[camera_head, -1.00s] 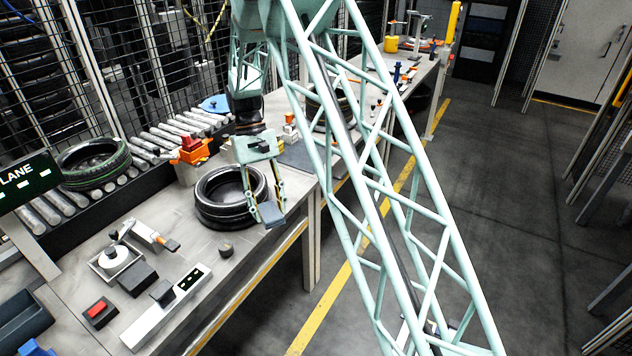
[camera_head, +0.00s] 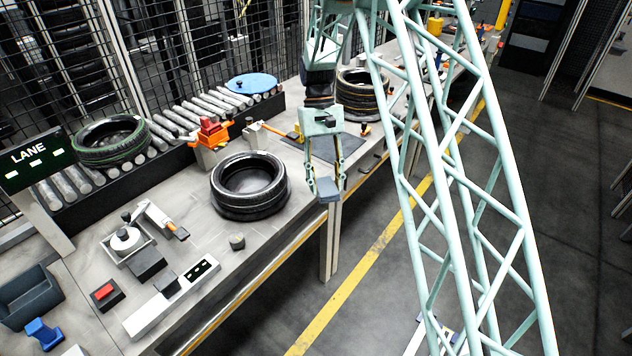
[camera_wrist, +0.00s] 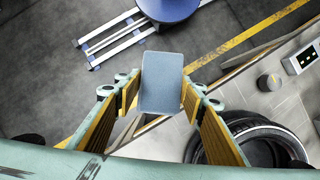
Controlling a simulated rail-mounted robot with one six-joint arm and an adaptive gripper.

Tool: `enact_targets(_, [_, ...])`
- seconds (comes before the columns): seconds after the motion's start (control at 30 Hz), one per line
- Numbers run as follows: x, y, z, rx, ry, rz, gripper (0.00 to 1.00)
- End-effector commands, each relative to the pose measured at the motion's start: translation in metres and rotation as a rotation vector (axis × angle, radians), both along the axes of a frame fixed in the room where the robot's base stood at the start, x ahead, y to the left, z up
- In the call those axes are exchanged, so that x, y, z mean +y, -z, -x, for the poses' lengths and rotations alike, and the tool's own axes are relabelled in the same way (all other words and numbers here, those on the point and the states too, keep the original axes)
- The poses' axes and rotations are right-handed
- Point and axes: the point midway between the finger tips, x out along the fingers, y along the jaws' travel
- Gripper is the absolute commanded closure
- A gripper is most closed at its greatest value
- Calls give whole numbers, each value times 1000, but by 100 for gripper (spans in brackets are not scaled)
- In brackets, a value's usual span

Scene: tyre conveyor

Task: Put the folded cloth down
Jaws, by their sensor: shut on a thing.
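The folded cloth is a small blue-grey rectangle (camera_head: 327,189), held between the fingertips of my gripper (camera_head: 325,182). In the wrist view the cloth (camera_wrist: 161,82) sits between the two yellow-padded fingers of my gripper (camera_wrist: 160,95), which are shut on it. In the head view the gripper points down near the front edge of the workbench (camera_head: 205,234), to the right of a black tyre (camera_head: 250,187). The cloth appears clear of the bench surface. A dark flat mat (camera_head: 337,148) lies on the bench behind the gripper.
A roller conveyor (camera_head: 165,128) with a green-marked tyre (camera_head: 112,142) runs along the back. A black-and-white panel (camera_head: 172,298) lies at front left.

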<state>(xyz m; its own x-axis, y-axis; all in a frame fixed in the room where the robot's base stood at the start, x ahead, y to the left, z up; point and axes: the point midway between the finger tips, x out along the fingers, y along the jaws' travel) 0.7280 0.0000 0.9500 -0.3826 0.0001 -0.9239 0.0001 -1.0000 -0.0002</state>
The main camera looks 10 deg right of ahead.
Motion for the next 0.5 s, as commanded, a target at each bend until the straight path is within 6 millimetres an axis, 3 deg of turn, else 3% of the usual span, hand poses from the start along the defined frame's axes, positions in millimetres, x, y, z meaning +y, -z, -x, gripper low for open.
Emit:
enact_targets(0.3, [-1, 1, 0, 0, -16, 0, 75])
enact_targets(0.5, [-5, 8, 1, 1, -120, 0, 75])
